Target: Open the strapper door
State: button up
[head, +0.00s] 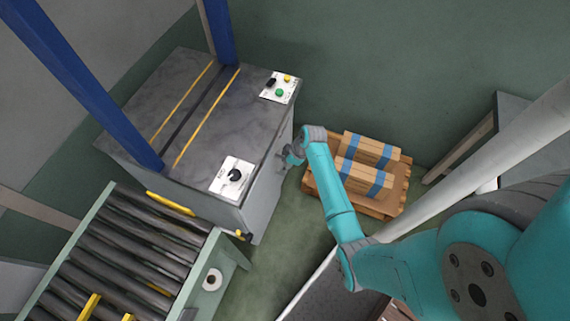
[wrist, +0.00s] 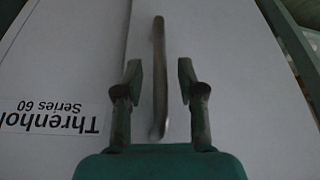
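The strapper (head: 190,95) is a grey machine with a dark worn top and blue posts, at the upper left of the head view. Its side faces my arm. In the wrist view, the pale strapper door (wrist: 225,110) fills much of the picture and looks shut, with a seam along its left. A long metal door handle (wrist: 159,80) stands upright on it. My gripper (wrist: 160,82) is open, with one finger on each side of the handle in the picture; contact cannot be told. In the head view, my gripper (head: 290,158) is close beside the strapper's side.
A roller conveyor (head: 125,250) adjoins the strapper at lower left. A wooden pallet (head: 377,207) with blue-banded bundles (head: 362,172) lies on the floor right of the strapper. Control panels (head: 232,178) sit on the strapper's top edge. A label (wrist: 55,115) is left of the door seam.

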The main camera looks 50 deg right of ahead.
jog(key=shift+w+f, duration=0.15)
jog(key=shift+f, duration=0.15)
grip_shut()
